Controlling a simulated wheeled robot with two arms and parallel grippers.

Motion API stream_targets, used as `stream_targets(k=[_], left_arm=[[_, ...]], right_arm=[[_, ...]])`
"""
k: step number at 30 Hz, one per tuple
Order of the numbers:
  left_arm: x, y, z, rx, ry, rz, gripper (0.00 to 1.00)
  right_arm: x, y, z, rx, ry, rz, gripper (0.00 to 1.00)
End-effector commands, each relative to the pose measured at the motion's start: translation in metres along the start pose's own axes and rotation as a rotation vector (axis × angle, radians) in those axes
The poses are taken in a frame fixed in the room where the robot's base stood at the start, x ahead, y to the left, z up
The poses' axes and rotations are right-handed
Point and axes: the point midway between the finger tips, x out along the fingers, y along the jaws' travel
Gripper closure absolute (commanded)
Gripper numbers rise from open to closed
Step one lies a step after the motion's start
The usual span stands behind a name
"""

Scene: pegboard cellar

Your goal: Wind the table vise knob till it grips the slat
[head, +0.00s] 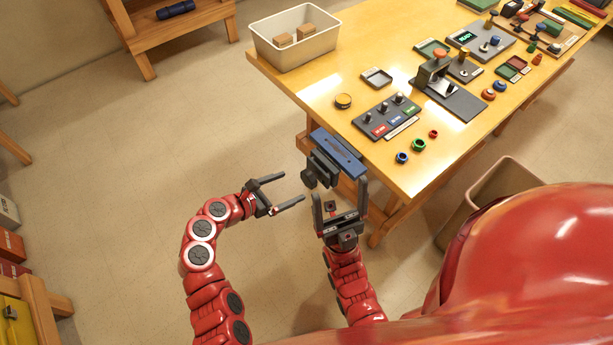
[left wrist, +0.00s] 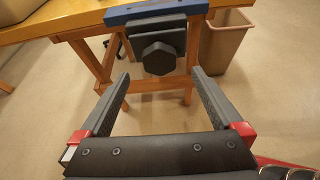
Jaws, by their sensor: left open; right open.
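The table vise (head: 338,150) is fixed at the near left edge of the wooden table, with a blue top and a dark front jaw. Its dark knob (head: 309,180) faces out from the table. In the left wrist view the faceted knob (left wrist: 159,58) lies ahead, between and beyond the fingertips. My left gripper (head: 293,187) is open and empty, to the left of the knob and apart from it. My right gripper (head: 341,190) is open and appears empty, close to the vise's near side; whether it touches is unclear. I cannot make out a separate slat.
The wooden table (head: 375,167) carries a white bin (head: 294,50), a button panel (head: 387,117), a device on a dark base (head: 450,98) and several coloured nuts. A beige waste bin (head: 500,190) stands below right.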

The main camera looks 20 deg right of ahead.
Motion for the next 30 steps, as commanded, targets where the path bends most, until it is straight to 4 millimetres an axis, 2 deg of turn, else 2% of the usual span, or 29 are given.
stream_targets(k=[6,13,18,27,30], left_arm=[[0.042,-0.001,0.002,0.001,-0.001,-0.005,0.00],[0.070,0.002,0.002,0.002,-0.002,0.001,0.00],[0.079,0.000,0.000,0.000,-0.001,0.000,0.00],[0.081,0.001,0.000,0.001,-0.001,0.003,0.00],[0.081,0.001,0.000,0.001,-0.001,0.003,0.16]], right_arm=[[0.006,0.000,-0.001,0.000,0.000,0.000,0.08],[0.007,0.000,-0.001,0.000,0.000,0.000,0.08],[0.008,0.000,-0.001,0.000,0.000,0.000,0.08],[0.007,0.000,-0.001,0.000,0.000,0.000,0.08],[0.008,0.000,-0.001,0.000,0.000,0.000,0.08]])
